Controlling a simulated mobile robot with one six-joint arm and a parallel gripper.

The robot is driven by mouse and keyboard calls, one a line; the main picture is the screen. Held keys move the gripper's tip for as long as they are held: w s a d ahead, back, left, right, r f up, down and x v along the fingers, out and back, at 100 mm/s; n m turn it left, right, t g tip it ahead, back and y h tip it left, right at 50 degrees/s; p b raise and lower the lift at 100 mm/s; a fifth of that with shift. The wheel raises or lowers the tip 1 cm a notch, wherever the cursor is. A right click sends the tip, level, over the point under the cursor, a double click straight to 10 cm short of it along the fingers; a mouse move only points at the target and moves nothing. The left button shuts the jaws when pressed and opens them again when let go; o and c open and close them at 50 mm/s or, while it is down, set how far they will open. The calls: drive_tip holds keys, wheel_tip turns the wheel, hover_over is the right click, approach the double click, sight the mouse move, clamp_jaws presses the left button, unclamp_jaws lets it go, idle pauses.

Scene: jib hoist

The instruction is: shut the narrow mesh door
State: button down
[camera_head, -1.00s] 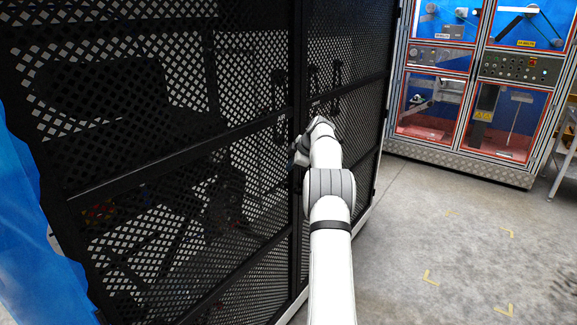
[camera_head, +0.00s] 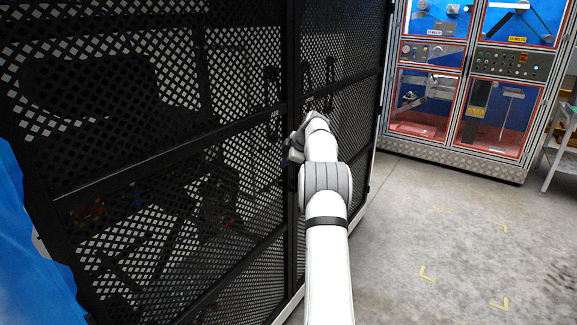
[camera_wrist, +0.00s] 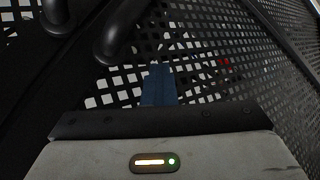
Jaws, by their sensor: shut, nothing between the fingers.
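A black mesh cabinet front fills the left and middle of the head view. Its right-hand panel, the narrower mesh door (camera_head: 348,95), stands nearly in line with the wide mesh panel (camera_head: 120,175) to its left. A dark upright (camera_head: 291,60) lies between them, with black bar handles (camera_head: 330,85) near it. I cannot tell whether the narrow door is fully shut. My gripper (camera_head: 290,152) is at the mesh near this upright, partly hidden by my wrist. In the wrist view its blue fingers (camera_wrist: 158,85) are shut and empty, in front of mesh, just right of a curved black handle (camera_wrist: 122,30).
A metal-framed machine cabinet (camera_head: 470,75) with clear panels stands at the back right, beside a grey stand (camera_head: 562,150). A blue sheet (camera_head: 30,250) hangs at the left edge. The grey concrete floor (camera_head: 440,230) at the right is clear.

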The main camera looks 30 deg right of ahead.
drive_tip(key=s+d+r+p, duration=0.1)
drive_tip(key=s+d+r, duration=0.5)
drive_tip(key=d+r, duration=0.1)
drive_tip(key=shift+s+r, duration=0.25)
drive_tip(key=shift+r, duration=0.25)
drive_tip(key=shift+a, duration=0.1)
